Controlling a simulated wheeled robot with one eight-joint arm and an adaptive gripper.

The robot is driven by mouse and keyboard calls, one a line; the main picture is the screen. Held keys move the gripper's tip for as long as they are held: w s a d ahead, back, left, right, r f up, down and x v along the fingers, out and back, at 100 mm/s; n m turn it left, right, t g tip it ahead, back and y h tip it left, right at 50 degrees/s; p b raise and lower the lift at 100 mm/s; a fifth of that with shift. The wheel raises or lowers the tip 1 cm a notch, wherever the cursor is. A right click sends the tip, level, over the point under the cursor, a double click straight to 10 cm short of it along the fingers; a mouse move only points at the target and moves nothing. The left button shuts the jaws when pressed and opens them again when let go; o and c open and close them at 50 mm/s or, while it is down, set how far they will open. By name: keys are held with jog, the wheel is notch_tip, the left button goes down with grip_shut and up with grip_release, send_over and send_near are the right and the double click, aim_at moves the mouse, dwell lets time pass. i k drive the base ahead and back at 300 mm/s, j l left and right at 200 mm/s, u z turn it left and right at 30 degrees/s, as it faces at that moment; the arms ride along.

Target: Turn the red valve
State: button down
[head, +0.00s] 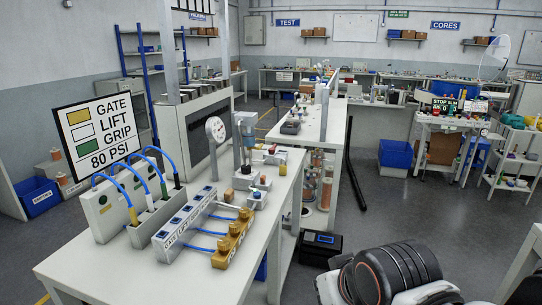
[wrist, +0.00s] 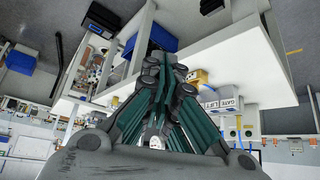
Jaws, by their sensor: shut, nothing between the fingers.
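My gripper (wrist: 160,68) fills the middle of the wrist view, its teal fingers together and nothing between them. The white bench (head: 120,270) in the head view carries small fittings. A small red part (head: 271,150) sits near the bench's far end, beside a grey upright cylinder (head: 246,130) and a round gauge (head: 215,130). Another small red spot (head: 263,180) shows on a low fitting. Both are too small to tell which is the red valve. The gripper is apart from them, and I cannot make out a red valve in the wrist view.
A sign (head: 100,136) reads GATE, LIFT, GRIP, 80 PSI. A grey block (head: 187,222) with blue hoses and a brass manifold (head: 233,240) stand at the bench's near end. A black box (head: 321,246) lies on the floor beside the bench. The aisle floor (head: 385,215) is open.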

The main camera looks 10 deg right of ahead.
aim_at(272, 150)
jog(key=i+l, duration=0.25)
jog(key=l, duration=0.15)
jog(key=i+l, duration=0.25)
jog(key=l, duration=0.2)
jog(key=i+l, duration=0.2)
jog(key=i, duration=0.3)
jog(key=i+l, duration=0.2)
jog(key=i, duration=0.25)
jog(key=i+l, duration=0.15)
jog(key=i, duration=0.35)
jog(key=i+l+u, duration=0.1)
jog(key=i, duration=0.4)
jog(key=i+l, duration=0.35)
jog(key=i, duration=0.1)
